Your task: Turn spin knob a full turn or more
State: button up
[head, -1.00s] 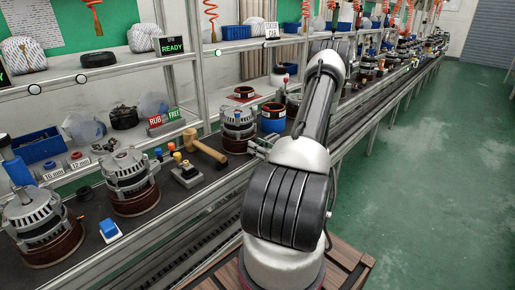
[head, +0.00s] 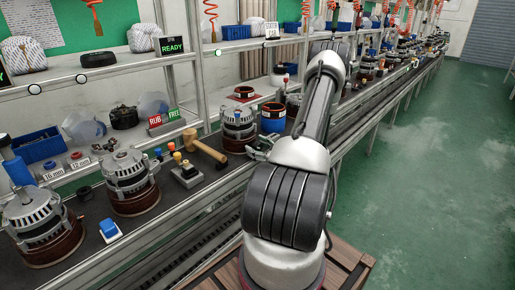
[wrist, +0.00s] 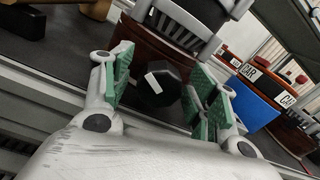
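The spin knob (wrist: 155,88) is a dark faceted knob with a white mark, on the brown base of an alternator (wrist: 180,25) in the wrist view. My gripper (wrist: 162,72) is open, with one green-padded finger on each side of the knob. A gap shows between the knob and each pad. In the head view this alternator (head: 238,118) stands on the line beyond my arm, and my gripper (head: 258,150) shows only in part by its base. The knob is not visible there.
A wooden mallet (head: 206,148) and a button box (head: 186,172) lie left of the alternator. The line's metal rail (head: 200,222) runs in front. The green floor at right is clear.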

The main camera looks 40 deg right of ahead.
jog(key=s, duration=1.2)
jog(key=shift+d, duration=0.3)
jog(key=shift+f, duration=0.1)
jog(key=w+m, duration=0.1)
jog(key=w, duration=0.2)
jog(key=w+m, duration=0.1)
jog(key=w, duration=0.7)
jog(key=shift+w+a+m+y, duration=0.2)
jog(key=shift+w+m+y, duration=0.05)
jog(key=shift+m+y, duration=0.15)
jog(key=c, duration=1)
